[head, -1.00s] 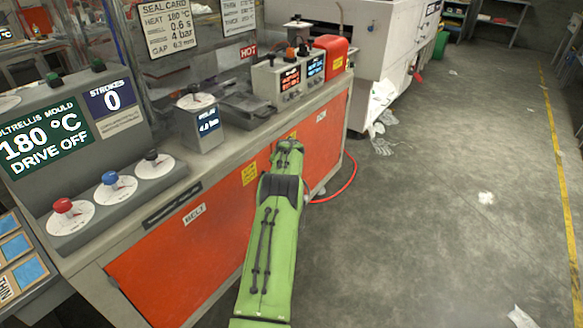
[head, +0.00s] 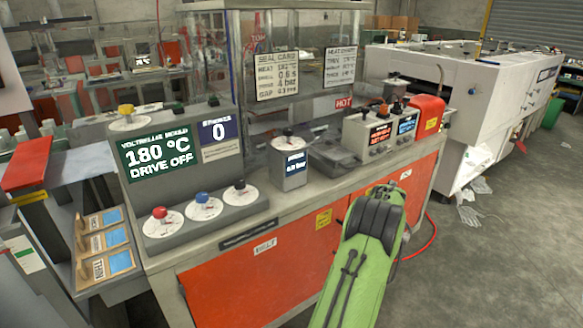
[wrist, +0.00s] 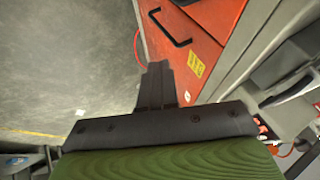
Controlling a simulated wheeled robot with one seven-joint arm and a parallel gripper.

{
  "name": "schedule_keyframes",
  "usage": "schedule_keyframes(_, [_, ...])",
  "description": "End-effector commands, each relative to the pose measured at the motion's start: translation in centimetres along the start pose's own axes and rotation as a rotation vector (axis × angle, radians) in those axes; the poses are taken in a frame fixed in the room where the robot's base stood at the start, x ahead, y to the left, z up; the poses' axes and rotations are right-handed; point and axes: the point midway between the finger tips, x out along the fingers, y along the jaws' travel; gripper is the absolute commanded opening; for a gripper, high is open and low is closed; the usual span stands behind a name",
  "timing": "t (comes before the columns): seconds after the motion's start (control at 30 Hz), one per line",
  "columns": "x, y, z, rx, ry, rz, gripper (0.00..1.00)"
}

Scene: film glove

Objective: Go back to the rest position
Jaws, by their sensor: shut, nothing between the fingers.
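My green arm (head: 360,265) reaches forward from the bottom of the head view, in front of the red-panelled machine cabinet (head: 235,290). The arm's dark joint hides my gripper in the head view. In the wrist view my gripper (wrist: 160,72) shows as dark fingers pressed together, with nothing between them. The fingers are over the grey floor beside the cabinet's red front, which has a black handle (wrist: 172,28). I see no contact between the fingers and the cabinet.
The bench carries a control panel (head: 165,150) reading 180 °C and DRIVE OFF, a gauge box (head: 291,163) and a red-ended control unit (head: 380,135). A red hose (head: 424,240) curves on the floor. A white machine (head: 470,95) stands behind. Floor at right is mostly open.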

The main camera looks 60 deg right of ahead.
Motion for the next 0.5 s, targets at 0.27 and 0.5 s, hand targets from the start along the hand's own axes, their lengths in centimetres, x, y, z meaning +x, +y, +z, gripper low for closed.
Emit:
schedule_keyframes(0.27, [0.1, 0.0, 0.0, 0.0, 0.0, 0.0, 0.0])
schedule_keyframes(0.5, [-6.1, -9.0, 4.8, -0.184, -0.059, -0.051, 0.0])
